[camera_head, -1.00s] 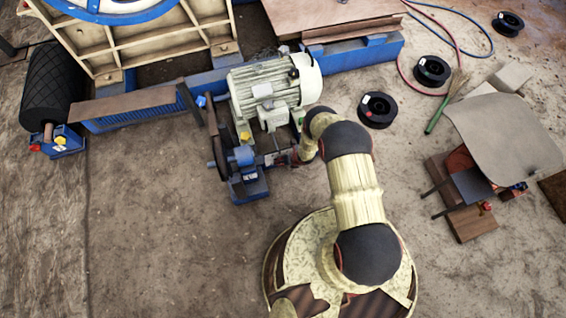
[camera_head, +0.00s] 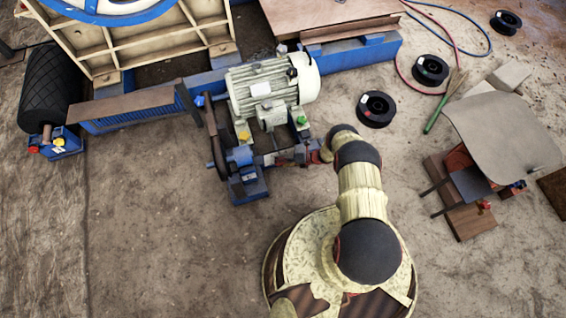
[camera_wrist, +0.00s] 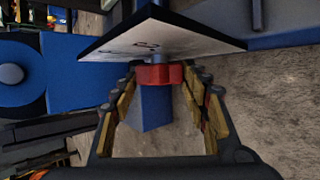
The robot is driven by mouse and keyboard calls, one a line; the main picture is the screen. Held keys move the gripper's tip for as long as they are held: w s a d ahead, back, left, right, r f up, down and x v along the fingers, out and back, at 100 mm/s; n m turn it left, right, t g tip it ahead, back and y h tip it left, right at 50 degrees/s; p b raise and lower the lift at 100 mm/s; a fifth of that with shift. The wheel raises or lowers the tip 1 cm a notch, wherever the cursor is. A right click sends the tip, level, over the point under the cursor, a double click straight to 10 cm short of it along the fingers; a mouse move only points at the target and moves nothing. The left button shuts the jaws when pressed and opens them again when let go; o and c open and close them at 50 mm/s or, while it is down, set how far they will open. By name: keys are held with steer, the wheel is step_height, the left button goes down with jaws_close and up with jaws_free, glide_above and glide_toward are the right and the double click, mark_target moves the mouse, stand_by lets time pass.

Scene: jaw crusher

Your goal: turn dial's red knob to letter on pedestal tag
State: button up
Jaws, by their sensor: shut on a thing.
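The red knob (camera_wrist: 158,75) sits in front of a flat dial plate (camera_wrist: 200,37), which the wrist view shows nearly edge-on. Marks on the plate's pale face are too slanted to read surely. My gripper (camera_wrist: 160,82) is shut on the red knob, with its padded fingers on either side. In the head view my gripper (camera_head: 284,157) reaches in from the right beside the blue pedestal (camera_head: 249,188), and the knob is too small to make out there. A small pale tag (camera_head: 249,176) shows on the pedestal; its letter is not readable.
A grey-green motor (camera_head: 262,88) stands just behind the pedestal, and a dark upright bar (camera_head: 214,138) is at its left. Black spools (camera_head: 376,108) lie to the right. The ground in front and left is clear.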

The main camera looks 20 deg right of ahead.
steer(key=shift+d+f+y, duration=0.1)
steer(key=shift+y, duration=0.6)
steer(key=shift+c, duration=0.2)
steer(key=o, duration=1.2)
steer(key=shift+c, duration=0.2)
steer(key=v, duration=1.2)
